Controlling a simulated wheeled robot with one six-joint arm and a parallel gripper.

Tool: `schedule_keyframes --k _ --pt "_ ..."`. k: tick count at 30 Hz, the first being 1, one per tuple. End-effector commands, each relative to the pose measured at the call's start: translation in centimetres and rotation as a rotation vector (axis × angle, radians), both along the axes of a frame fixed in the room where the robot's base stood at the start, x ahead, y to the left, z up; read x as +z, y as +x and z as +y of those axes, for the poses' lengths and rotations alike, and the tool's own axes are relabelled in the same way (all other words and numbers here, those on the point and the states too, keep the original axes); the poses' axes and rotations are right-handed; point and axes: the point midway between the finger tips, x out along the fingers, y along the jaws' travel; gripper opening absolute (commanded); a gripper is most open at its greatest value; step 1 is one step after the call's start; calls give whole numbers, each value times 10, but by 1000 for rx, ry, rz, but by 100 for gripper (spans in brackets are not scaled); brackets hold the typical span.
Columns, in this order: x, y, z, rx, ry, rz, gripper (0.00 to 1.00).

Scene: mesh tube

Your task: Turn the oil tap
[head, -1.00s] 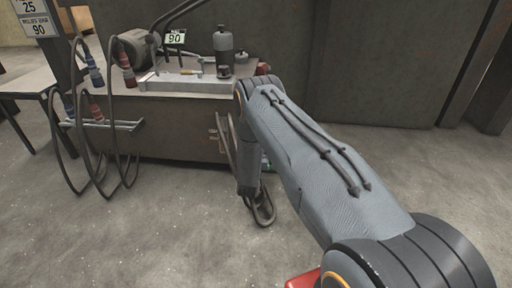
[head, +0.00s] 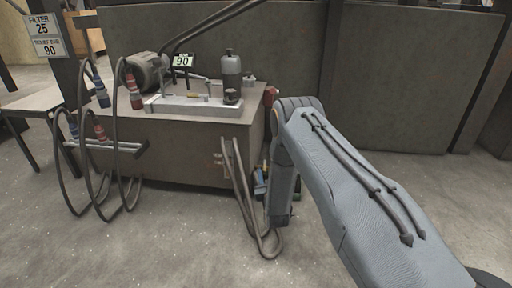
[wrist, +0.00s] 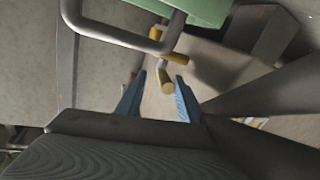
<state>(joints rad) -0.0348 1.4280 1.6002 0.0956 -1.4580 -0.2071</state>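In the wrist view, a small tap with yellow-brass ends (wrist: 166,82) and a short grey stem shows just ahead of my gripper. My gripper (wrist: 160,76) has two blue fingers spread apart, one on each side of the tap's lower end in the picture. I cannot tell whether either finger touches it. In the head view, small brass, green and dark parts (head: 262,184) sit low by the bench's right end, partly hidden by my arm. My gripper cannot be made out clearly there.
A grey pipe (wrist: 118,36) bends close above the fingers, beside a green block (wrist: 205,10). The metal bench (head: 185,150) carries a motor, a bottle (head: 231,68) and a tray. Hoses (head: 262,235) hang at its right end. Open concrete floor lies in front.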

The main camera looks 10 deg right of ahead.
Motion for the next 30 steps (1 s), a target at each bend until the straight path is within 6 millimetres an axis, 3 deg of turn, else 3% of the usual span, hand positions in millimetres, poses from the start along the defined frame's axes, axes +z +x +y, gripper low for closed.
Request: schedule_keyframes --k 19,30 --pt "2 -82 5 -1 0 3 34" --pt "38 -54 10 8 34 132 34"
